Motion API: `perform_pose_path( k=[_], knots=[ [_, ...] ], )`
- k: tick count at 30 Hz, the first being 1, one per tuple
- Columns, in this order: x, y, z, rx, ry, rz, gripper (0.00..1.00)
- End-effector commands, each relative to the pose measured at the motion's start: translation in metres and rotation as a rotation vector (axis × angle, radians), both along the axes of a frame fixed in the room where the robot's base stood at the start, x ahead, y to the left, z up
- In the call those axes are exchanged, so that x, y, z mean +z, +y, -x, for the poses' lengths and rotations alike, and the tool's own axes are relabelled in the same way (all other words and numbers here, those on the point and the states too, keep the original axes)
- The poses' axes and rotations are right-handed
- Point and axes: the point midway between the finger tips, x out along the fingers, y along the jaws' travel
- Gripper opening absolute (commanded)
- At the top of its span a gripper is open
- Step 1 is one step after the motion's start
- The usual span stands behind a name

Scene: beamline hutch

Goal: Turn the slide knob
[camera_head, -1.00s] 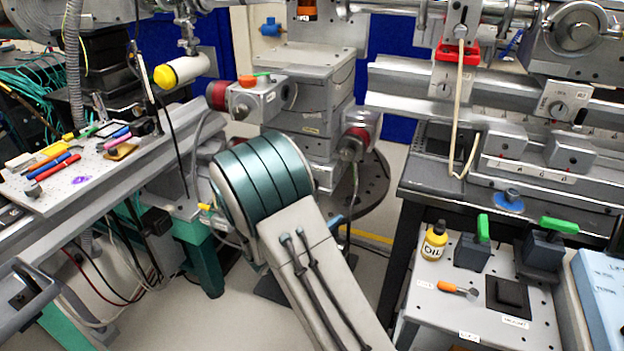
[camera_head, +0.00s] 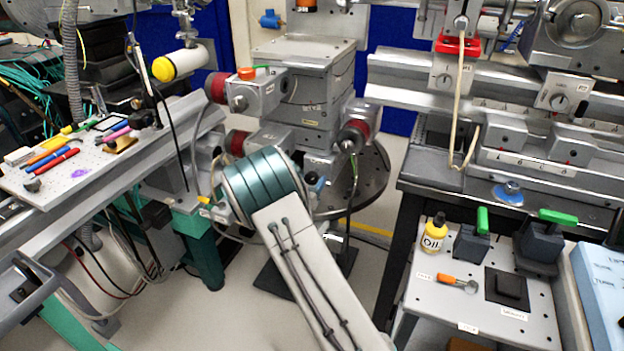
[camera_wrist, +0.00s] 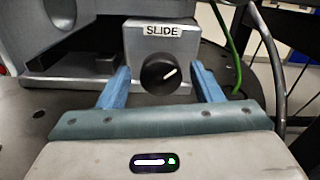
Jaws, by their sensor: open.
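The slide knob (camera_wrist: 161,74) is a round black knob with a white pointer line, in the wrist view. It sits on the front of a grey block under a label reading "SLIDE". The pointer line slants up to the right. My gripper (camera_wrist: 165,80) is open, with one blue finger on each side of the knob and a visible gap to it on both sides. Whether the fingertips reach as far forward as the knob is hard to tell. In the head view my arm hides the slide knob and most of the gripper.
A grey stage tower (camera_head: 300,95) with red-ringed motors stands behind my arm on a dark round base (camera_head: 372,180). A green cable (camera_wrist: 228,45) runs right of the knob. A tool-covered breadboard (camera_head: 75,195) is at left. A small table (camera_head: 425,295) with an oil bottle (camera_head: 433,235) is at right.

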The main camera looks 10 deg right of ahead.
Motion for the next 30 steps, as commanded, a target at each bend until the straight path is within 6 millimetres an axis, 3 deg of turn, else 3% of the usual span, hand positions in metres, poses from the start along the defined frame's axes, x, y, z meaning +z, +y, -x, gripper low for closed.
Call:
perform_pose_path(
  k=[6, 15, 16, 20, 21, 30],
  knots=[
    [0.000, -0.012, -0.017, -0.002, -0.001, -0.002, 0.59],
    [0.000, -0.014, -0.019, -0.002, 0.000, -0.001, 0.59],
    [0.000, -0.014, -0.019, -0.002, 0.000, -0.001, 0.56],
    [0.000, -0.013, -0.019, -0.002, 0.000, -0.001, 0.20],
    [0.000, -0.013, -0.019, -0.001, 0.000, -0.001, 0.15],
    [-0.001, -0.011, -0.019, 0.002, -0.014, -0.024, 0.15]
  ],
)
